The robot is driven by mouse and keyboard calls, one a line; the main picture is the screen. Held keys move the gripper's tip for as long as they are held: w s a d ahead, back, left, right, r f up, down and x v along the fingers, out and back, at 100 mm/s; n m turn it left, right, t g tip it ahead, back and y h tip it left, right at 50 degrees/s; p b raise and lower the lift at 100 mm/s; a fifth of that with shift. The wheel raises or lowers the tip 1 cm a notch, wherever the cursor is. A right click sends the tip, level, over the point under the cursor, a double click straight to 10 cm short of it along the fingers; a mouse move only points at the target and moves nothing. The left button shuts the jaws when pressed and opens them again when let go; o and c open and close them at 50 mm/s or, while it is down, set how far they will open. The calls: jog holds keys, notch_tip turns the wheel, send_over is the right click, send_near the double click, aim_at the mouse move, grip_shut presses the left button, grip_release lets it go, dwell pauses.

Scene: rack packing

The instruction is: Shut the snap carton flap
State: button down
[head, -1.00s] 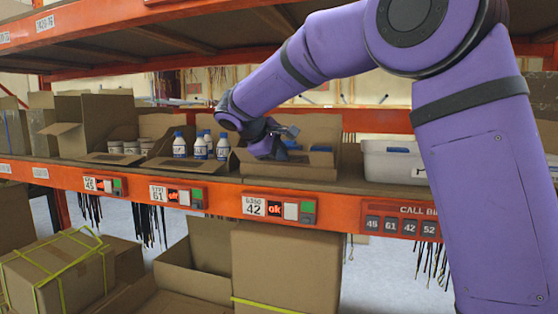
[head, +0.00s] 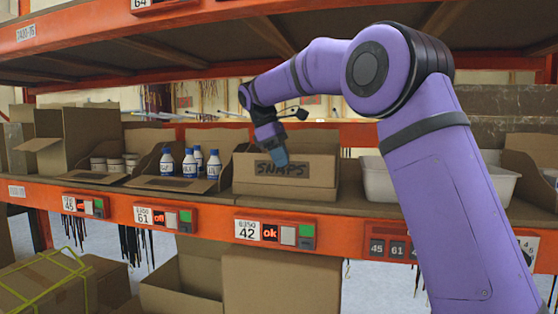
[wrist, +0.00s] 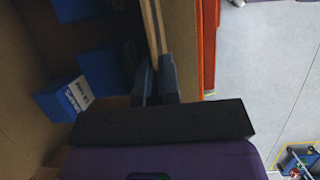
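The snap carton (head: 315,195) stands on the shelf above the sign reading 42. Its front flap (head: 300,169), marked SNAPS, stands upright along the front edge. My gripper (head: 282,158) reaches down from above onto the flap's top, with one blue finger in front of it. In the wrist view the two fingers (wrist: 156,82) sit close together on either side of the flap's cardboard edge (wrist: 154,30), pinching it. Blue packs (wrist: 62,100) lie inside the carton on the left of that view. The rear finger is hidden in the head view.
An open carton (head: 175,184) with several white, blue-capped bottles (head: 190,165) stands to the left. A carton with small jars stands further left. A white bin (head: 377,180) is at right, partly behind my arm. The upper shelf (head: 200,22) hangs overhead.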

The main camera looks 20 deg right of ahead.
jog(key=shift+w+d+g, duration=0.15)
jog(key=shift+w+g, duration=0.05)
jog(key=shift+g, duration=0.1)
dwell(0.4)
jog(key=c, duration=1.6)
grip_release()
jog(key=v, duration=0.7)
jog(key=shift+r, duration=0.2)
jog(key=shift+d, duration=0.1)
